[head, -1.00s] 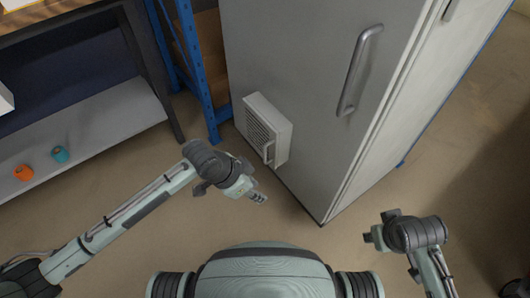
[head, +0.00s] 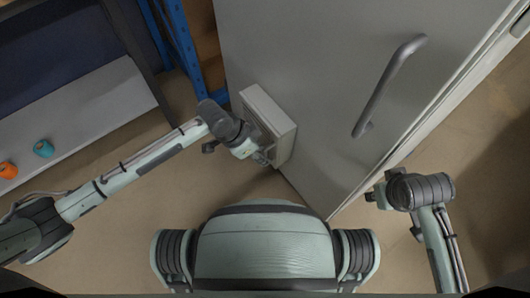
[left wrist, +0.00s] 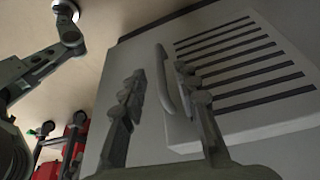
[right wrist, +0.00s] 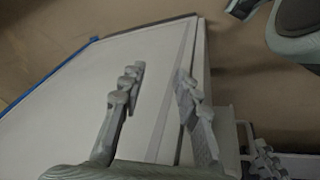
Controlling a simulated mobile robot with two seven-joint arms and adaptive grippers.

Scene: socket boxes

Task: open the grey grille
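The grey grille (head: 283,124) is a pale, shallow box low on the front of a tall grey cabinet. Its dark slats (left wrist: 240,60) and small upright handle (left wrist: 165,85) show in the left wrist view. In the head view my left gripper (head: 264,157) is at the grille's lower front and hides the handle. In the left wrist view my left gripper (left wrist: 158,75) is open, and the handle appears between its fingers; I cannot tell whether they touch. My right gripper (head: 370,196) is open and empty by the cabinet's right side; its spread fingers show in the right wrist view (right wrist: 158,80).
The tall cabinet (head: 310,60) has a large bar handle (head: 388,85) above and right of the grille. A blue rack post (head: 182,50) stands close to its left. A shelf with an orange spool (head: 8,170) and a teal spool (head: 43,149) is at left.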

